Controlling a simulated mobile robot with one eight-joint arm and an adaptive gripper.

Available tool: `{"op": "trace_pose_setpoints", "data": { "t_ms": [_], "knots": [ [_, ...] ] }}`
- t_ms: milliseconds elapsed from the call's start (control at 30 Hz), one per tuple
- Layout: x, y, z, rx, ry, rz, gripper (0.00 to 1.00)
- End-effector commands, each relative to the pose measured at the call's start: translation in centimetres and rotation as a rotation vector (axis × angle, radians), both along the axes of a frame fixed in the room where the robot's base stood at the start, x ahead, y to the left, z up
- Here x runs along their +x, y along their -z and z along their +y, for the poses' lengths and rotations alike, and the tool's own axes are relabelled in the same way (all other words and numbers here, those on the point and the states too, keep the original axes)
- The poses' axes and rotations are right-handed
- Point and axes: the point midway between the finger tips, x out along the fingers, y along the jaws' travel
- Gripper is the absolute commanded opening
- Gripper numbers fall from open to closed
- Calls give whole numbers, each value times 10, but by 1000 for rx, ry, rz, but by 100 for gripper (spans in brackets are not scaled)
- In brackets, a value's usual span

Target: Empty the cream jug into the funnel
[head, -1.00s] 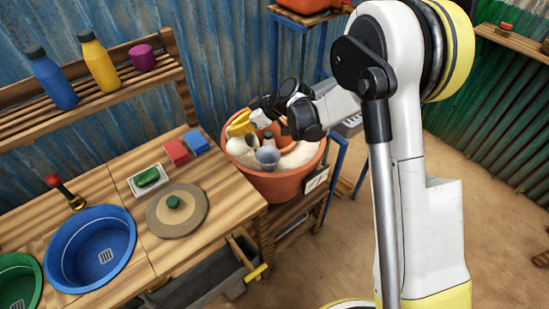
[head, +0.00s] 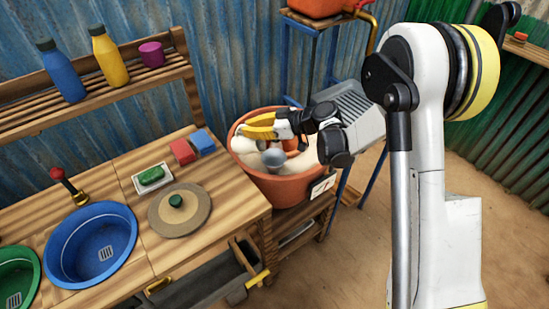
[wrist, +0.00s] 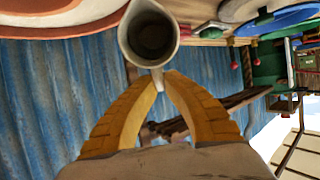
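The cream jug (wrist: 150,35) shows in the wrist view, its round mouth towards the camera and its inside dark; I cannot tell how much it holds. My gripper (wrist: 165,77) has its yellow fingertips close together on the jug's handle. In the head view my gripper (head: 248,127) points left over the terracotta pot (head: 290,188); I cannot clearly make out the jug there. A grey funnel (head: 273,158) stands in the pot's pale fill, just below and right of the fingers. The jug's tilt is unclear.
Left of the pot, the wooden counter holds red (head: 182,152) and blue (head: 201,141) blocks, a soap dish (head: 136,184), a round lid (head: 160,222) and a blue basin (head: 62,265). Bottles stand on the shelf (head: 110,108). A corrugated wall (head: 235,50) is behind.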

Motion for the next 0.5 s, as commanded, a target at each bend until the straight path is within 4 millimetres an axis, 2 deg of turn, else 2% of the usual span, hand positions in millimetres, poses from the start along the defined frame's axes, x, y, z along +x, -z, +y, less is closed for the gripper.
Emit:
{"op": "trace_pose_setpoints", "data": {
  "t_ms": [500],
  "knots": [
    [-4,-4,-7,106,-3,-41,0]
  ]
}}
